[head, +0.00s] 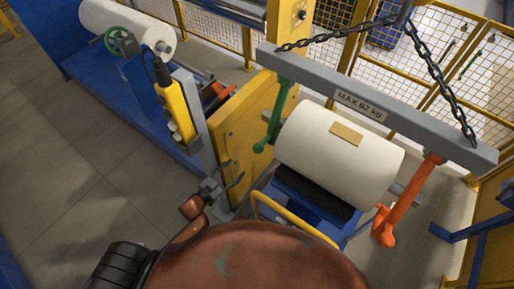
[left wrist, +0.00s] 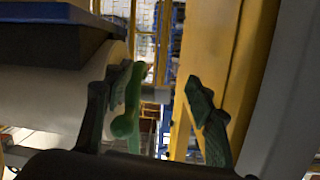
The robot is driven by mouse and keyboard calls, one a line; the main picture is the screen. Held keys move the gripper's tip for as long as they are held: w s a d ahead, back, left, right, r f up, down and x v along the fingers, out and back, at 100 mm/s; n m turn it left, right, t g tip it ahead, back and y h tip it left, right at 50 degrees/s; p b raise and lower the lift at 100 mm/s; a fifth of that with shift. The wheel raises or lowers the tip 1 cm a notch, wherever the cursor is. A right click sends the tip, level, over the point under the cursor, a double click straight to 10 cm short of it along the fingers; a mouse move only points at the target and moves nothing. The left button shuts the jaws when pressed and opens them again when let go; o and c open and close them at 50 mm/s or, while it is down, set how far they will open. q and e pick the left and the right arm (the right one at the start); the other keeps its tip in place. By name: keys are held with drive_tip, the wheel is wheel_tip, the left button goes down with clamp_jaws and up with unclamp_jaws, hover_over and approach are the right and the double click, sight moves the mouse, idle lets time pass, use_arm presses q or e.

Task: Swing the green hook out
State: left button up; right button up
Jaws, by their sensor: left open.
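The green hook (head: 275,116) hangs from the left end of the grey lifting beam (head: 395,110), its lower end beside the left end of the white roll (head: 337,155). My left gripper (head: 232,174) is below and to the left of the hook in the head view. In the left wrist view, my left gripper (left wrist: 152,80) is open, with its two dark fingers apart. The green hook (left wrist: 128,118) shows between them, close to the left finger; contact cannot be told. My right gripper is not in view.
An orange hook (head: 408,197) hangs from the beam's right end. Chains (head: 435,70) hold the beam. A yellow panel (head: 240,130) stands beside the green hook, and a yellow control pendant (head: 176,108) hangs left of it. A blue roll cart (head: 310,200) is under the roll.

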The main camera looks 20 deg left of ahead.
sight(258, 149)
use_arm(q)
drive_tip(key=d+r+m+h, duration=0.2)
drive_tip(key=d+r+h, duration=0.3)
drive_tip(key=r, duration=0.7)
drive_tip(key=shift+t+y, duration=0.5)
drive_tip(key=shift+y, duration=0.4)
drive_tip(key=x, duration=0.8)
drive_tip(key=shift+d+f, duration=0.15)
drive_tip(key=shift+d, duration=0.05)
drive_tip(key=shift+c, duration=0.4)
clamp_jaws()
